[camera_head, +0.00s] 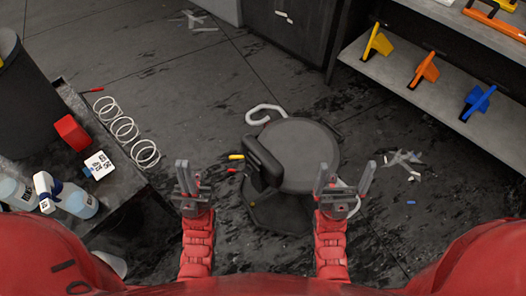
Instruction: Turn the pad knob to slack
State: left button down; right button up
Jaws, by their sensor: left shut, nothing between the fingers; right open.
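I cannot clearly pick out a pad knob. A round dark grey pad (312,150), like a stool seat, stands in the middle of the head view on a dark base (272,212). A black curved part (262,160) sits at its left edge. My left gripper (186,178) is shut and empty, to the left of the pad and apart from it in the picture. My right gripper (344,188) is open and empty, at the lower right of the pad. It partly hides a white hose there.
A dark bench (135,200) at left carries a coiled white hose (120,128), a red block (72,132), a white box (99,165) and spray bottles (75,200). Shelves (440,100) at upper right hold coloured squeegee-like tools. Scraps litter the wet-looking floor.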

aim_at(249, 171)
jog(key=u, duration=0.2)
jog(key=k+j+z, duration=0.15)
jog(key=k+j+u, duration=0.15)
jog(key=j+u, duration=0.25)
jog(key=k+j+u, duration=0.1)
jog(key=j+u, duration=0.25)
